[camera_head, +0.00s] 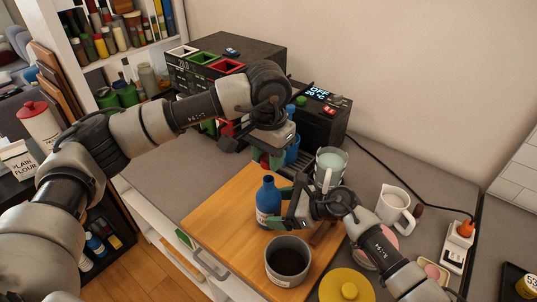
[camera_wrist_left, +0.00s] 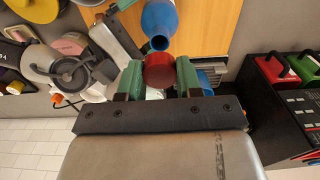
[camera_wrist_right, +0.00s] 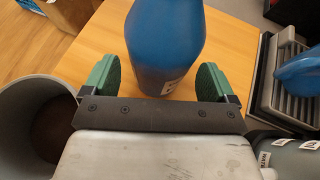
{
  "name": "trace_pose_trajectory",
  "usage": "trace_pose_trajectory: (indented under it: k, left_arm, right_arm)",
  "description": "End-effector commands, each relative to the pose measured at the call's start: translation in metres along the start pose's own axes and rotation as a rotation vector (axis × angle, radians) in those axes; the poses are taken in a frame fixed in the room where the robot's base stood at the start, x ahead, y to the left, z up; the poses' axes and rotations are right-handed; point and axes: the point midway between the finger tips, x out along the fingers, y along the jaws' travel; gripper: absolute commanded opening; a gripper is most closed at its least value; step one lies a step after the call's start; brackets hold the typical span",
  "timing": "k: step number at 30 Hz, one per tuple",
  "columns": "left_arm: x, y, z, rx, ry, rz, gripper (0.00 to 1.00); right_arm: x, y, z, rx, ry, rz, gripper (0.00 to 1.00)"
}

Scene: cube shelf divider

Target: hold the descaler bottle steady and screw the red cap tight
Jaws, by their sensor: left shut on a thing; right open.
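The blue descaler bottle (camera_head: 268,205) stands upright and capless on the wooden board (camera_head: 215,215), its neck bare; it also shows in the left wrist view (camera_wrist_left: 160,22). My left gripper (camera_head: 268,160) is shut on the red cap (camera_wrist_left: 159,71), up and behind the bottle, and the cap is apart from the neck. My right gripper (camera_head: 288,207) is open beside the bottle. In the right wrist view the bottle (camera_wrist_right: 165,45) shows between its two green fingers (camera_wrist_right: 158,80), with gaps on both sides.
A grey pot (camera_head: 288,262) with dark contents stands in front of the bottle. A mug (camera_head: 331,165), a white jug (camera_head: 394,205) and a yellow lid (camera_head: 347,287) are to the right. The black machine (camera_head: 322,115) stands behind. The board's left part is clear.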

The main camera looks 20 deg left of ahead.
Motion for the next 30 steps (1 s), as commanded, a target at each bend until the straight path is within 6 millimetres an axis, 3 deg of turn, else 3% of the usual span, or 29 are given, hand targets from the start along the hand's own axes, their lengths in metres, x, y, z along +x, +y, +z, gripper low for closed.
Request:
trace_pose_trajectory:
  k: [9, 21, 30]
  left_arm:
    - [0.0, 0.0, 0.0, 0.0, 0.0, 0.0, 0.13]
    - [0.0, 0.0, 0.0, 0.0, 0.0, 0.0, 0.13]
    - [0.0, 0.0, 0.0, 0.0, 0.0, 0.0, 0.13]
  right_arm:
    - [0.033, -0.001, 0.0, 0.001, 0.0, -0.001, 0.87]
    - [0.038, 0.0, 0.0, 0.0, -0.001, -0.001, 0.87]
    - [0.038, 0.0, 0.0, 0.0, -0.001, -0.001, 0.44]
